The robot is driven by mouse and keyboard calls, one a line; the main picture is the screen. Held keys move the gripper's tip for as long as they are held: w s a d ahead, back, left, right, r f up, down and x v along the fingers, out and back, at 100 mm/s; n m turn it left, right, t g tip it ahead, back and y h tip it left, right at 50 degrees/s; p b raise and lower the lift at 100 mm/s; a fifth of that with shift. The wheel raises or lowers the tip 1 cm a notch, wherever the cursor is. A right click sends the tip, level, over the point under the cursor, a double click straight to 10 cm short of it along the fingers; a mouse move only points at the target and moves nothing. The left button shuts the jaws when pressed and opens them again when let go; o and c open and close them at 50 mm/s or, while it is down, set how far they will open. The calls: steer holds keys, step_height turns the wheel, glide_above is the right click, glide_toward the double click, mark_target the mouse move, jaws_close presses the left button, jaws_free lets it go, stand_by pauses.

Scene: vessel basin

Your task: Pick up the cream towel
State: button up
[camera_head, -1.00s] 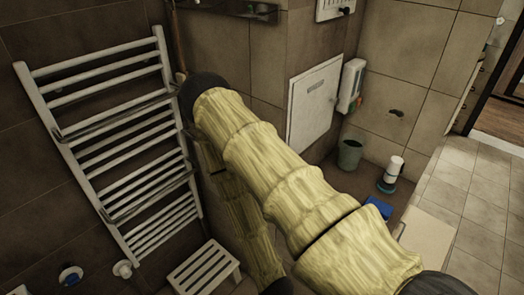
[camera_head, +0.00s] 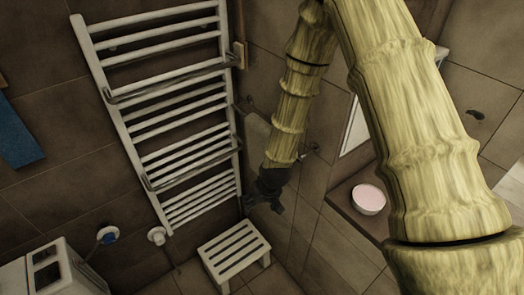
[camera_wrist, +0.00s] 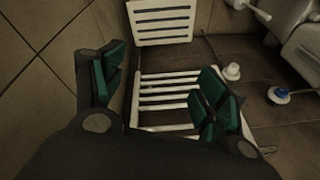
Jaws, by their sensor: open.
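A pale, cream-grey cloth-like patch (camera_head: 257,132) hangs on the wall just right of the towel radiator, partly hidden behind my arm. It may be the cream towel, but I cannot tell for certain. My gripper (camera_head: 266,190) hangs pointing down in front of the wall, below and slightly right of that patch. In the wrist view my gripper (camera_wrist: 160,82) has its green-padded fingers spread wide, with nothing between them. No towel is clear in the wrist view.
The white towel radiator (camera_head: 165,125) stands left of my gripper. A white slatted stool (camera_head: 235,248) is on the floor below. A pink-topped bowl (camera_head: 368,199) sits on a ledge at right. A blue towel (camera_head: 18,135) is at far left, and a white appliance (camera_head: 45,272) lower left.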

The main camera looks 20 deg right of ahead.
steer(key=w+a+r+t+y+b, duration=0.1)
steer(key=w+a+r, duration=0.2)
steer(key=w+r, duration=0.8)
step_height(320, 180, up, 16)
steer(key=n+h, duration=0.1)
steer(key=n, duration=0.3)
glide_above(264, 123)
steer(key=s, duration=0.2)
steer(key=shift+s+a+b, duration=0.15)
steer(key=shift+s+b, duration=0.05)
steer(key=shift+b, duration=0.25)
steer(key=shift+s+d+f+t+h, duration=0.1)
steer(key=shift+d+t+h, duration=0.15)
steer(key=shift+t+h, duration=0.05)
steer(key=shift+f, duration=0.25)
steer(key=shift+p+x, duration=0.75)
steer(key=shift+x, duration=1.8)
steer(key=shift+a+p+x, duration=0.1)
steer(key=shift+p+x, duration=0.45)
steer(key=shift+x, duration=0.45)
steer(key=shift+a+p+x, duration=0.15)
steer(key=shift+p+x, duration=0.4)
steer(key=shift+x, duration=0.4)
steer(key=shift+f, duration=0.55)
